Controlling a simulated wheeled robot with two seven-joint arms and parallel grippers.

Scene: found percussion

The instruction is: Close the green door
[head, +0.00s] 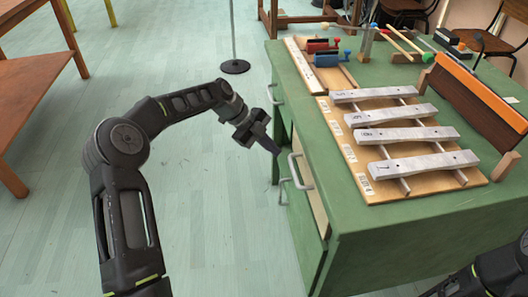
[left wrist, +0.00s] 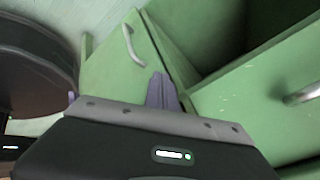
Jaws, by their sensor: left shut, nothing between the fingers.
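The green desk (head: 400,230) stands at the right in the head view, its front facing left. A green door (left wrist: 105,70) with a metal handle shows in the left wrist view, standing partly open beside a dark gap in the desk front. My left gripper (head: 277,149) is shut and empty at the desk front, close to the handles. Its fingers (left wrist: 162,92) lie in front of the door's edge in the left wrist view; I cannot tell whether they touch it. My right gripper is out of view; part of my right arm shows at the lower right.
A xylophone with several metal bars (head: 405,137) lies on the desk top. A second green panel with a handle (left wrist: 303,94) is at the right in the wrist view. A brown table (head: 35,85) stands at the left.

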